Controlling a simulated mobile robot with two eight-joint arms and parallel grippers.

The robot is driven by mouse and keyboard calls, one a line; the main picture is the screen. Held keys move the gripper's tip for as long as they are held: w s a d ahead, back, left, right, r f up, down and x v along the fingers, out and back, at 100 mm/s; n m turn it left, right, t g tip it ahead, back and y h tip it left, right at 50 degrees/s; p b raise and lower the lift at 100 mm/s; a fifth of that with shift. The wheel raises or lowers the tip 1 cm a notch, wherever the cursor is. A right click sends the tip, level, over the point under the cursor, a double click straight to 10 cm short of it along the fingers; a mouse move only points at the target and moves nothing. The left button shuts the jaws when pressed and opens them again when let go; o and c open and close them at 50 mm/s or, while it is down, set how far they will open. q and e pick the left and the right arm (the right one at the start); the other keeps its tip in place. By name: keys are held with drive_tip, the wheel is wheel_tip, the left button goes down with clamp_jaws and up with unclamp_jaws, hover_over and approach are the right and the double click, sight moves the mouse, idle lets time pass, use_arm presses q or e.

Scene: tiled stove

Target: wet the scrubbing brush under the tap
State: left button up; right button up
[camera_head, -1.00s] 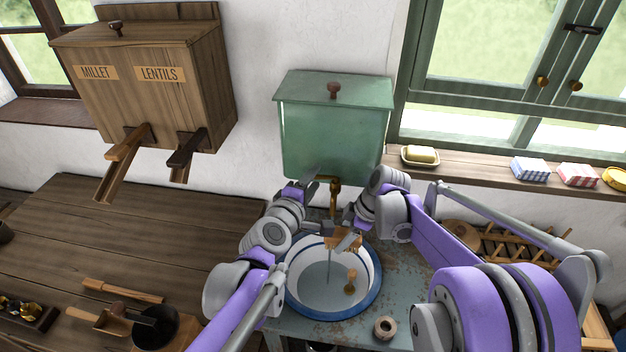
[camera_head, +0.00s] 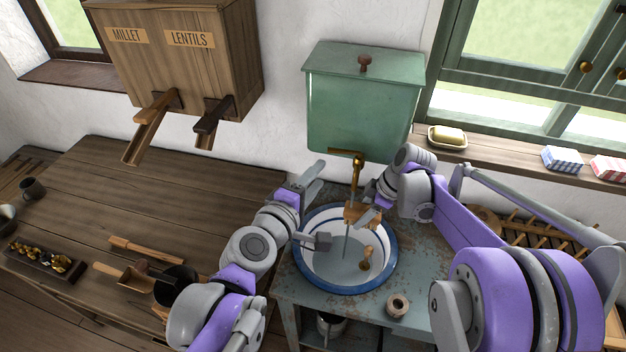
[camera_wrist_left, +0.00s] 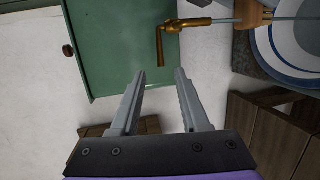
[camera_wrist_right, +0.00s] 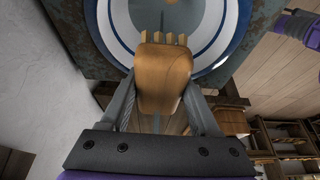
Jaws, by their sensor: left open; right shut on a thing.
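The wooden scrubbing brush (camera_head: 352,214) is in my right gripper (camera_head: 369,214), below the brass tap (camera_head: 357,176) and above the basin (camera_head: 389,275). In the right wrist view both fingers press on the sides of the brush (camera_wrist_right: 165,75), its tufts pointing away. A thin pale stream runs from the tap at the brush and down into the white basin with a blue rim. My left gripper (camera_head: 311,181) is open and empty, left of the tap. In the left wrist view the tap's bent brass handle (camera_wrist_left: 160,46) is beyond the open fingers (camera_wrist_left: 160,85), apart from them.
The green water tank (camera_head: 362,105) hangs on the wall above the basin. A small wooden item (camera_head: 367,259) is in the basin. The wooden table (camera_head: 150,190) at left has a broad clear surface.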

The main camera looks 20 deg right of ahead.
use_arm(q)
drive_tip(key=shift+s+a+r, duration=0.1)
drive_tip(key=shift+s+a, duration=0.3)
